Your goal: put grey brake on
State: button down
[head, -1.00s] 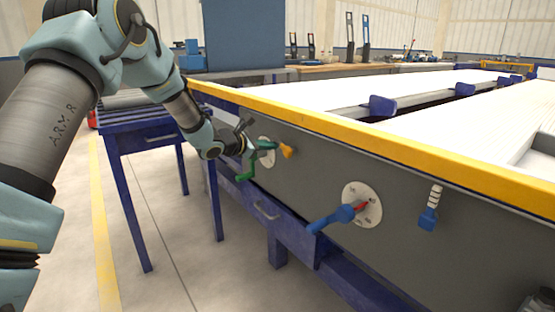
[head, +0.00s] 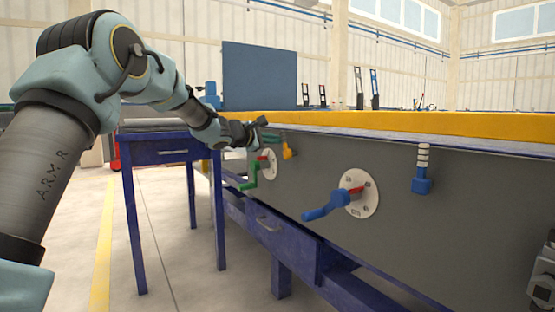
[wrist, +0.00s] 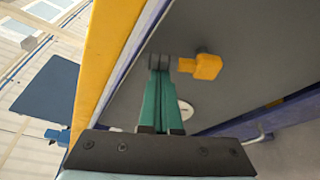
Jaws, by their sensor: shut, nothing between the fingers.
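My gripper (head: 274,134) is shut and empty at the far left part of the grey side panel (head: 330,165). In the wrist view its teal fingers (wrist: 160,90) end in dark grey tips beside an orange knob (wrist: 207,67); I cannot tell whether they touch it. The orange knob (head: 289,151) also shows in the head view, just below and right of the fingers. I cannot clearly identify a grey brake. A grey and black fitting (head: 543,280) is cut off at the right edge of the head view.
A green crank (head: 250,177) and a blue crank (head: 328,205) sit on round white plates. A blue fitting (head: 422,182) with a white striped stem is farther right. A yellow rail (head: 430,123) runs along the top. A blue side table (head: 165,155) stands at left.

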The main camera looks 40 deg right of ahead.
jog(key=shift+s+r+b, duration=0.35)
jog(key=shift+s+b, duration=0.55)
jog(key=shift+b, duration=0.55)
jog(key=shift+s+r, duration=0.1)
jog(key=shift+s, duration=0.05)
jog(key=shift+w, duration=0.4)
jog(key=a, duration=0.9)
jog(key=shift+w+a+p, duration=0.25)
jog(key=shift+w+p, duration=0.05)
